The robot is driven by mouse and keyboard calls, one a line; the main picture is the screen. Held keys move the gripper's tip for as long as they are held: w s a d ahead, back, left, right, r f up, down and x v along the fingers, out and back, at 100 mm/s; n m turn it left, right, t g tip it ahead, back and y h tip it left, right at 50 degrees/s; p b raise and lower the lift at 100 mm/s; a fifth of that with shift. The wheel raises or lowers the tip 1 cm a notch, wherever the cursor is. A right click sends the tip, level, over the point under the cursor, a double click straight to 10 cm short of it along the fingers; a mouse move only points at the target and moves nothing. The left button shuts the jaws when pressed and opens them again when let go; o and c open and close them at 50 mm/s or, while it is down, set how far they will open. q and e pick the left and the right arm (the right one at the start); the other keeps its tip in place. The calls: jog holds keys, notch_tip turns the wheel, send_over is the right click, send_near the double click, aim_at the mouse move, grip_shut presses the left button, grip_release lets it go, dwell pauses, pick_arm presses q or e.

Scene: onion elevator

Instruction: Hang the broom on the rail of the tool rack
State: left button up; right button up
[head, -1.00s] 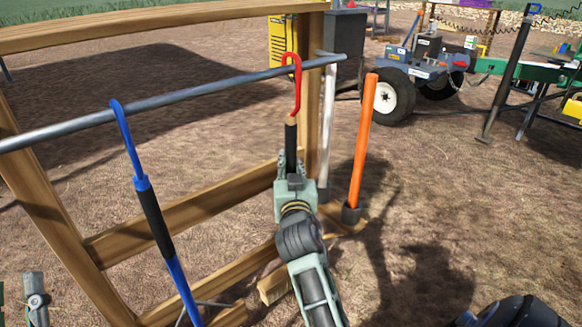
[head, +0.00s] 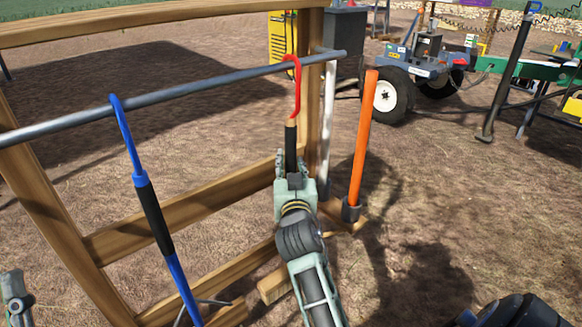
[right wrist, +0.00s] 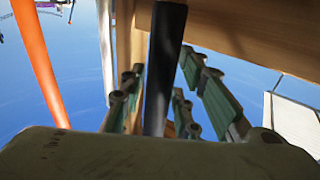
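The broom has a red hook (head: 296,85), a black grip (head: 291,145) and a wooden head (head: 274,287) low behind my right arm. In the head view the red hook passes over the grey rail (head: 200,90) near its right end. My right gripper (head: 291,165) is around the black grip below the hook. In the right wrist view the black grip (right wrist: 165,65) stands between the fingers, with narrow gaps at both sides; they look open. Part of my left gripper (head: 15,295) shows at the lower left edge; its fingers cannot be read.
A blue-hooked tool (head: 150,205) hangs on the rail at the left. An orange-handled tool (head: 364,135) stands upright right of the rack's post (head: 312,105). A wheeled machine (head: 425,65) stands behind. Open ground lies at the right.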

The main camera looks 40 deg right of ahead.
aim_at(291, 134)
jog(key=shift+o, duration=1.1)
jog(key=shift+f, duration=0.15)
notch_tip(291, 134, up, 10)
jog(key=shift+r, duration=0.15)
jog(key=shift+s, duration=0.1)
